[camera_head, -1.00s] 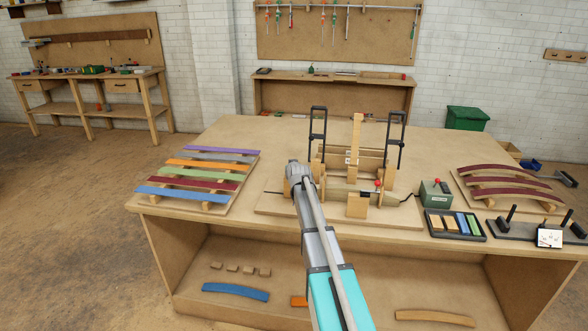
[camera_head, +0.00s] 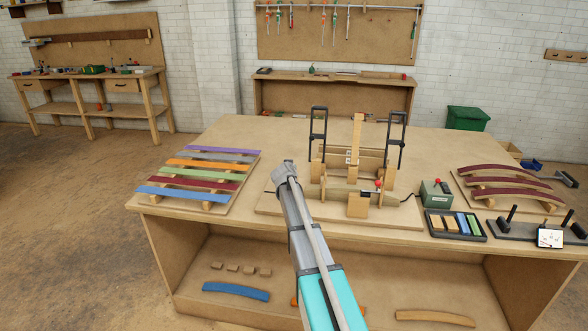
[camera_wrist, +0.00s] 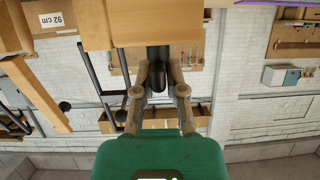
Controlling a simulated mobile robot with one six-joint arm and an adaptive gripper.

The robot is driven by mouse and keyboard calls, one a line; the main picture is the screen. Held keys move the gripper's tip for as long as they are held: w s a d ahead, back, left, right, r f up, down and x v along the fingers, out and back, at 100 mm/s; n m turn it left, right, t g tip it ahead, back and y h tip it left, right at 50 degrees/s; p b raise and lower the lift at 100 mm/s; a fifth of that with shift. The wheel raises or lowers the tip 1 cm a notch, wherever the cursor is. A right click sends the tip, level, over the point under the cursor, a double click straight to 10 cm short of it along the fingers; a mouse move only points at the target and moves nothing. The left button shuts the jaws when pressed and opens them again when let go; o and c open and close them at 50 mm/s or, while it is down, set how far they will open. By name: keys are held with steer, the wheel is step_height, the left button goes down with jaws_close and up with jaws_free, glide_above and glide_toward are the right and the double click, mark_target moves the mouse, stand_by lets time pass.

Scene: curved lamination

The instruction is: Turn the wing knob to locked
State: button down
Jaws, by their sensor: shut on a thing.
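The wooden bending fixture (camera_head: 338,190) stands on the workbench, with two black upright clamp frames and a tall wooden piece at its back. My gripper (camera_wrist: 158,74) is at the fixture's left side. In the wrist view its two fingers are shut on a dark, rounded knob (camera_wrist: 157,80), which I take for the wing knob. The knob sits at the end of a black shaft by a wooden block (camera_wrist: 140,22). In the head view my gripper (camera_head: 283,172) hides the knob, and its turn angle cannot be told.
Coloured strips (camera_head: 208,173) lie on a rack at left. A green box (camera_head: 436,194) with a red-topped lever, a tray (camera_head: 482,236) of blocks, curved dark red strips (camera_head: 498,181) and a meter (camera_head: 550,237) are at right. The bench's back left is clear.

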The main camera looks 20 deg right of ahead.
steer(key=shift+s+a+m+g, duration=0.1)
steer(key=shift+m+g, duration=0.2)
stand_by(0.4)
steer(key=c, duration=0.7)
jaws_free()
steer(key=shift+h, duration=0.3)
steer(key=s+a+f+n+g+y+p, duration=0.1)
steer(key=s+a+n+g+y+p, duration=0.1)
steer(key=s+a, duration=0.6)
steer(key=s+a+f+n+g+y+p, duration=0.1)
steer(key=s+a+g, duration=0.4)
steer(key=s, duration=1.4)
steer(key=s+a+f+n+g+y+p, duration=0.1)
steer(key=s+a+n+g+y+p, duration=0.3)
steer(key=s+a, duration=0.9)
steer(key=shift+s+f+y+p, duration=0.15)
steer(key=shift+s+y+p, duration=0.25)
steer(key=shift+s+p, duration=0.25)
steer(key=shift+a, duration=0.1)
